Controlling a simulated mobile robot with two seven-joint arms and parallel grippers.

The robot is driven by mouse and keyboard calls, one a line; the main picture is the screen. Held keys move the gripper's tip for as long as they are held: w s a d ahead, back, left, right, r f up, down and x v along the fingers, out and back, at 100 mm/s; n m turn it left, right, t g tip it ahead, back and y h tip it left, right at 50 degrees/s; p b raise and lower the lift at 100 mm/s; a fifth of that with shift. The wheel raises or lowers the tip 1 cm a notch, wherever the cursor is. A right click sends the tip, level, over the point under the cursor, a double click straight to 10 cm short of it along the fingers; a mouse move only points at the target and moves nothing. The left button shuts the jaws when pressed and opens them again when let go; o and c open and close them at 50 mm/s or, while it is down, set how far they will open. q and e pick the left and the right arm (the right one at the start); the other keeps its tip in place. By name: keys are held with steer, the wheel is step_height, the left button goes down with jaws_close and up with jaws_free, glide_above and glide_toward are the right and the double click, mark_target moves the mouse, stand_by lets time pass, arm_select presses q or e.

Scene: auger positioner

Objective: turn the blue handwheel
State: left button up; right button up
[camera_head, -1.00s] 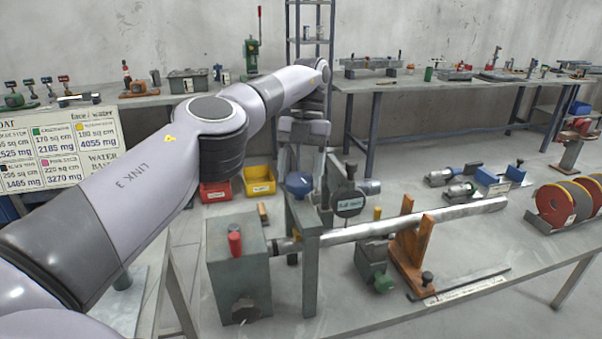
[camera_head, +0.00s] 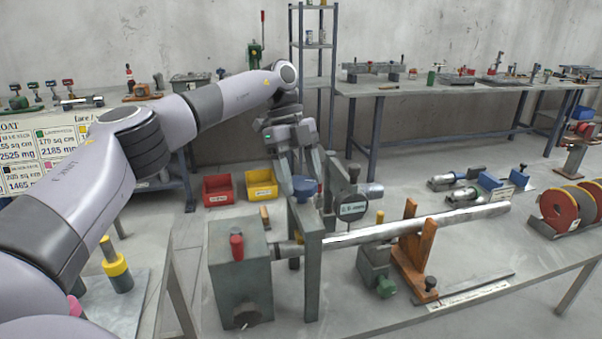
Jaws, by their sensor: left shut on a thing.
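The blue handwheel (camera_head: 305,186) sits behind the grey upright post of the bench fixture, near the middle of the head view. It is small and partly covered by my fingers and the post. My left gripper (camera_head: 308,190) comes down from above with one finger on each side of the handwheel, and it is shut on it. The gripper is tilted, its wrist leaning to the left. The fingertips are partly hidden behind the post, and I cannot tell how far the wheel is turned. My right gripper is not in view.
A grey box with a red knob (camera_head: 237,246) stands left of the post (camera_head: 307,270). A long metal auger tube (camera_head: 440,222) runs right over an orange wooden support (camera_head: 412,262). A dark round gauge (camera_head: 352,207) is close right of the gripper. Red and yellow bins lie behind.

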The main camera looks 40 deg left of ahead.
arm_select(q)
steer(key=shift+n+t, duration=0.4)
steer(key=shift+n, duration=0.7)
steer(key=shift+a+p, duration=0.1)
steer(key=shift+p, duration=0.2)
steer(key=o, duration=1.1)
steer(key=shift+c, duration=0.2)
steer(key=v, duration=0.7)
steer(key=shift+s, duration=0.2)
